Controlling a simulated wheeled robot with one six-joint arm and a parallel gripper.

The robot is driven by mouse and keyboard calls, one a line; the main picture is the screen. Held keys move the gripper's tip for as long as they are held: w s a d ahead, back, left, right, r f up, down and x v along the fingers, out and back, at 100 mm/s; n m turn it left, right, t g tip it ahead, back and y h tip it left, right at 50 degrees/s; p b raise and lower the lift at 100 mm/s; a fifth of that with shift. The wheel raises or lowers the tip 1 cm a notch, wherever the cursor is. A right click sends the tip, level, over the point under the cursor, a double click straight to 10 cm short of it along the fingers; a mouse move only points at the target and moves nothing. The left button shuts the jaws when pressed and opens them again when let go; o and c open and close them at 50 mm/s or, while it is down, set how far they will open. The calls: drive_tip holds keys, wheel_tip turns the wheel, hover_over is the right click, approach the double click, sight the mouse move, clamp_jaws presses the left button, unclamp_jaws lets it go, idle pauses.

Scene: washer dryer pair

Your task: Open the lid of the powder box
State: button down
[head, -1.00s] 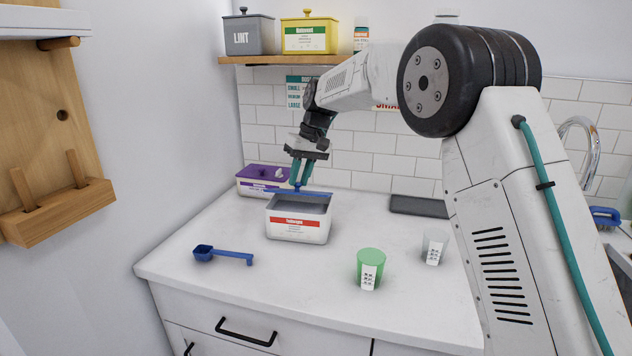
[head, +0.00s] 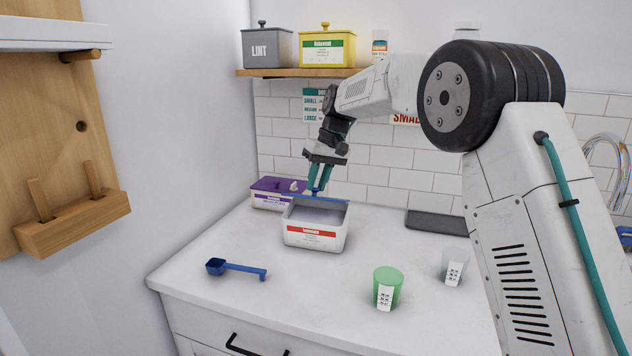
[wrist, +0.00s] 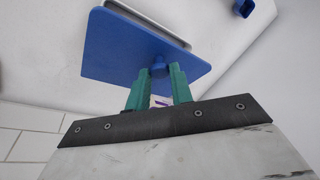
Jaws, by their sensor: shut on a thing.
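The powder box (head: 313,238) is a white box with a red label on the counter. Its open top shows a pale inside. Its flat blue lid (wrist: 125,50) has a small round knob and shows large in the wrist view. In the head view the lid (head: 306,197) appears nearly edge-on at the box's back edge, raised off the opening. My gripper (head: 319,191) is shut on the lid's knob, with its teal fingers on either side of it in the wrist view (wrist: 159,72). Whether the lid touches the box's rim is hard to tell.
A purple-lidded box (head: 270,192) stands just behind and left. A blue scoop (head: 236,269) lies front left; a green cup (head: 387,288) and a clear cup (head: 454,267) stand to the right. A shelf (head: 295,73) with tins is above. The front counter is mostly clear.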

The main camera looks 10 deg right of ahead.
drive_tip(key=shift+a, duration=0.1)
idle(0.6)
drive_tip(key=c, duration=1.2)
unclamp_jaws()
drive_tip(key=v, duration=0.8)
